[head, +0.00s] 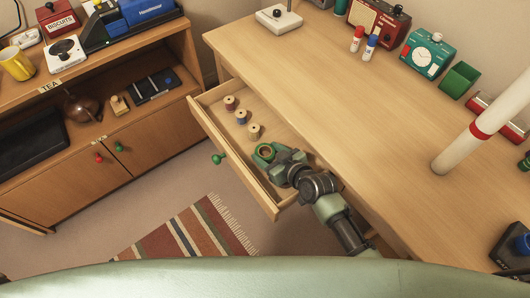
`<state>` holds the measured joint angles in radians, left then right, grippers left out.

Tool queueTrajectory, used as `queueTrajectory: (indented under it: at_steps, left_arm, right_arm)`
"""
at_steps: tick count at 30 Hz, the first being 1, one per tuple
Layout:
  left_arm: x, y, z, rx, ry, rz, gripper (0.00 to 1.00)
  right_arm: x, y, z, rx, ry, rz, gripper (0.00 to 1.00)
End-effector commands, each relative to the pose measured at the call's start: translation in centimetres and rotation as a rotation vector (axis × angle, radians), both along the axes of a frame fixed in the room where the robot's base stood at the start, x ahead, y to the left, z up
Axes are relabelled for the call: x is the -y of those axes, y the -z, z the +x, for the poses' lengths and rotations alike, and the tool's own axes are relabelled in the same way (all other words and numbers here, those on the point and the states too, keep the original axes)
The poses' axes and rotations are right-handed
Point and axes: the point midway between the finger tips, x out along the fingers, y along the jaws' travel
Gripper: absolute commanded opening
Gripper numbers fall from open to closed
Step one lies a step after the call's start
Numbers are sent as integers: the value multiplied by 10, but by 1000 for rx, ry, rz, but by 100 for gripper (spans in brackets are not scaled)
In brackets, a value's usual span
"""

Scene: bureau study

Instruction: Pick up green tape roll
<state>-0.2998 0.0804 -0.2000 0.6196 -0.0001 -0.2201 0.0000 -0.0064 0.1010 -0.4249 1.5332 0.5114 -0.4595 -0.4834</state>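The green tape roll (264,151) lies in the open desk drawer, near the drawer's front right part. It is a green ring with a brownish inner core. My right gripper (274,159) is down in the drawer right at the roll, covering part of its right and lower side. The fingertips are small and partly hidden, so I cannot tell whether they are apart or closed on the roll. My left gripper is not in view.
The drawer (228,148) is pulled out from the wooden desk (330,100) and has a green knob (218,158). Several thread spools (241,117) lie in it behind the roll. A white-and-red post (460,150) stands at the right. A low cabinet (60,190) is at the left.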

Motion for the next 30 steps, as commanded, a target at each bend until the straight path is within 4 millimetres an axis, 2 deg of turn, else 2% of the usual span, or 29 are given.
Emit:
queueTrajectory:
  at_steps: [10,16,23,30]
  left_arm:
    - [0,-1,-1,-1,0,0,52]
    - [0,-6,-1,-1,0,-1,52]
    - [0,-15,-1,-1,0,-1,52]
    - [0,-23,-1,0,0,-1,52]
  right_arm:
    - [0,-2,0,1,0,-1,17]
    - [0,-20,0,2,0,1,17]
    - [0,-68,0,5,-1,2,17]
    - [0,-133,1,7,-1,1,17]
